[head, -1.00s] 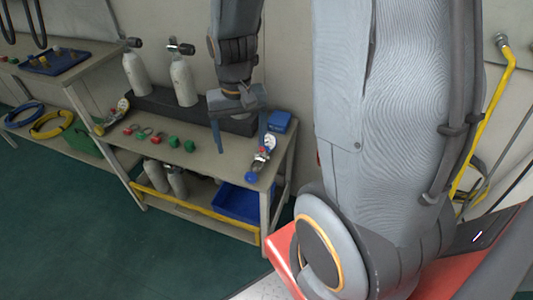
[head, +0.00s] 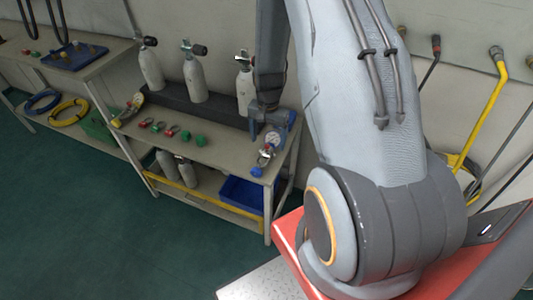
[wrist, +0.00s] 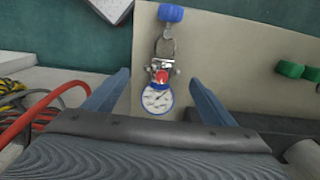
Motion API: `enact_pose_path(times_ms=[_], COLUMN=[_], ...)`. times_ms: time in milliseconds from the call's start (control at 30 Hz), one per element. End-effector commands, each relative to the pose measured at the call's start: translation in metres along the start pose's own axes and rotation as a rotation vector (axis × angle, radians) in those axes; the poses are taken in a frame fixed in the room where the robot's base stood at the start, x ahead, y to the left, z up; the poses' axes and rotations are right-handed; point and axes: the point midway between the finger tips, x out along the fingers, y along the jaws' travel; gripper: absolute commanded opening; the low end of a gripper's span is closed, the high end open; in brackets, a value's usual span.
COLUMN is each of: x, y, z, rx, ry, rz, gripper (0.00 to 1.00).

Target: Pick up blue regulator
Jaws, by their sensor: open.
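The blue regulator lies on the bench top at its right end; in the wrist view it shows a white gauge face with a blue rim (wrist: 157,98), a red knob, metal body and a blue cap (wrist: 170,13). In the head view the regulator (head: 267,153) lies just in front of my gripper (head: 268,122). In the wrist view my gripper (wrist: 160,95) is open, one blue-grey finger on each side of the gauge. The fingers appear apart from the regulator. I cannot tell their height above the bench.
Green caps (head: 186,136) and red-ringed parts (head: 145,122) lie left on the bench (head: 215,150). White cylinders (head: 195,82) stand in a dark rack (head: 215,110) behind. A blue bin (head: 240,195) sits on the lower shelf. Red and yellow hoses (wrist: 35,110) show left in the wrist view.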

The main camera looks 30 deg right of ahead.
Motion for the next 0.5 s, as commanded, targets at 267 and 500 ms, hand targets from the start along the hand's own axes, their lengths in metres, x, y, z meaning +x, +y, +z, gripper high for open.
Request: enact_pose_path(times_ms=[267,500], x=[0.022,0.047], y=[-0.002,-0.003], z=[0.003,0.003], rx=[-0.001,-0.001], ry=[-0.002,-0.001], rz=[0.002,0.001], gripper=[0.78,0.78])
